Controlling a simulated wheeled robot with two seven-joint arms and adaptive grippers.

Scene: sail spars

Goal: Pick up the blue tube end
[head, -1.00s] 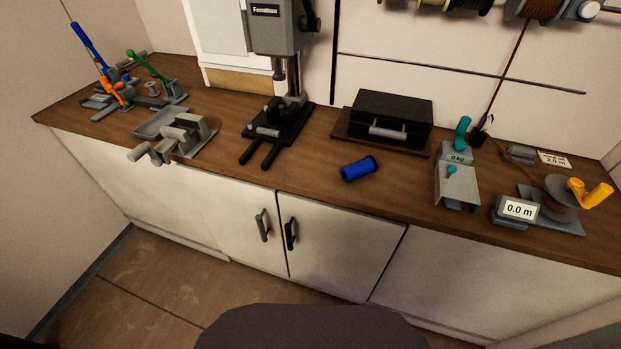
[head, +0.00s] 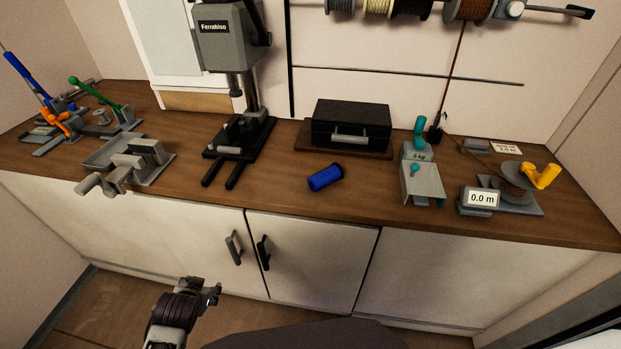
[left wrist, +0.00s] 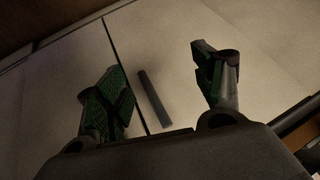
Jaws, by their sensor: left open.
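The blue tube end (head: 325,177) is a short blue cylinder with a dark rim at its right end. It lies on its side on the wooden counter (head: 285,204), in front of the black case. My left gripper (head: 213,293) is low in front of the cabinet doors, below the counter edge and well apart from the tube end. In the left wrist view my left gripper (left wrist: 165,85) is open and empty, with green-padded fingers, facing the pale cabinet fronts and a dark door handle (left wrist: 154,98). The tube end is not in the wrist view. My right gripper is not in view.
A drill press (head: 240,140) stands left of the tube end, a black case (head: 350,125) behind it. A grey vise (head: 130,163) is farther left. A grey stand with teal knobs (head: 422,184) and a meter display (head: 480,199) are to the right. The counter's front strip near the tube end is clear.

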